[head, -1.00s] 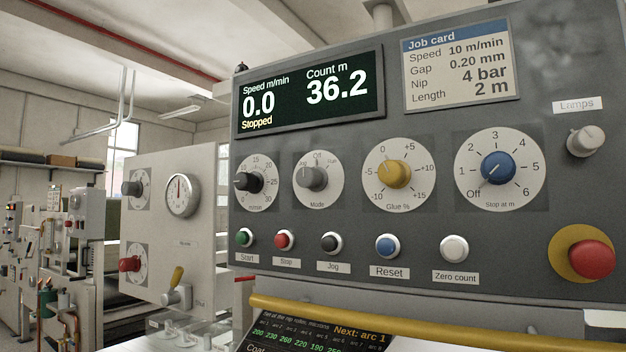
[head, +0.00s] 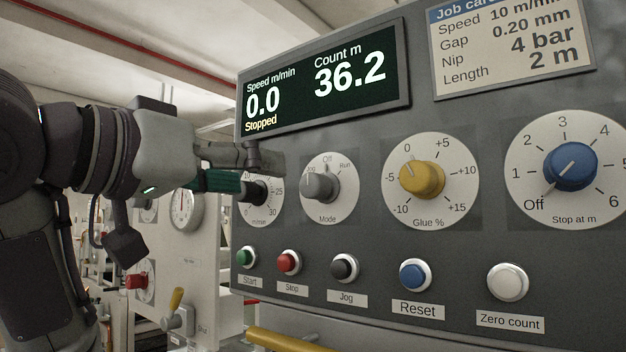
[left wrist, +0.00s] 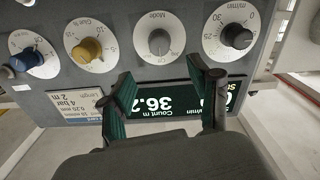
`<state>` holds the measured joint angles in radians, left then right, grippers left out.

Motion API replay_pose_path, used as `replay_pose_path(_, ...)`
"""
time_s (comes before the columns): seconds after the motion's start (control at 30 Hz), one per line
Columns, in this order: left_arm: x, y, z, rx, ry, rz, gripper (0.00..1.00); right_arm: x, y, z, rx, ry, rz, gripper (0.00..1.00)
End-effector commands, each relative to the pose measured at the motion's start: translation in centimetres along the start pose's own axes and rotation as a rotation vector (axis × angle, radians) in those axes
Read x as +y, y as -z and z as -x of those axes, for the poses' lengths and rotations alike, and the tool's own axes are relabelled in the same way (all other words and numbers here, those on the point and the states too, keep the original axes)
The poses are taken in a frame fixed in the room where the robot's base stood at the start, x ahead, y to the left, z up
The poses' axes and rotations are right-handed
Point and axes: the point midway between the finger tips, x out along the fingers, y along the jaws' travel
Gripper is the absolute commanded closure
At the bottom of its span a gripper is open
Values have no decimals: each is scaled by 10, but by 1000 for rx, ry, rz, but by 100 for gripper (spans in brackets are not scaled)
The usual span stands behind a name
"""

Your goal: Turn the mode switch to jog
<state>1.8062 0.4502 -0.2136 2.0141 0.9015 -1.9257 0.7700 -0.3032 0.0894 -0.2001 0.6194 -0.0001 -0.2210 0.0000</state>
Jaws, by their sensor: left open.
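The mode switch (head: 320,186) is a grey knob on a round white dial marked Jog at upper left, Off at top and Run at upper right. I cannot tell clearly which mark its pointer faces. My left gripper (head: 262,170) is open and empty, in front of the m/min dial, left of the mode switch and apart from it. Its fingers partly hide the m/min knob (head: 254,192). In the left wrist view, which shows the panel upside down, the mode switch (left wrist: 159,42) lies beyond and between the spread fingers. My right gripper is out of view.
The yellow glue knob (head: 421,178) and blue stop knob (head: 570,166) are to the right. A row of buttons, including the black jog button (head: 344,267), runs below the dials. The display (head: 320,82) is above. A yellow rail (head: 285,341) crosses below the panel.

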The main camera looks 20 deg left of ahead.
Motion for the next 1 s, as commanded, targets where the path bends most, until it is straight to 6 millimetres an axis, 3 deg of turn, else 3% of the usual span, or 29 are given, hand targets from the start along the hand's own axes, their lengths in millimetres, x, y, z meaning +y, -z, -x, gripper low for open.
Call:
replay_pose_path(0.3, 0, 2, -70, -5, 0, 1, 38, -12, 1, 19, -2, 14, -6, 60)
replay_pose_path(0.5, 0, 1, -100, -4, -1, 1, 38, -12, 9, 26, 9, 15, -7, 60)
replay_pose_path(0.7, 0, 0, -111, -1, -1, -1, 38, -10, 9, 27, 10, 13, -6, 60)
replay_pose_path(0.97, 0, 0, -112, 0, 0, -1, 38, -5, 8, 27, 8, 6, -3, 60)
replay_pose_path(1.0, 0, 0, -112, 0, 0, -1, 45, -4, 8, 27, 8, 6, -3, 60)
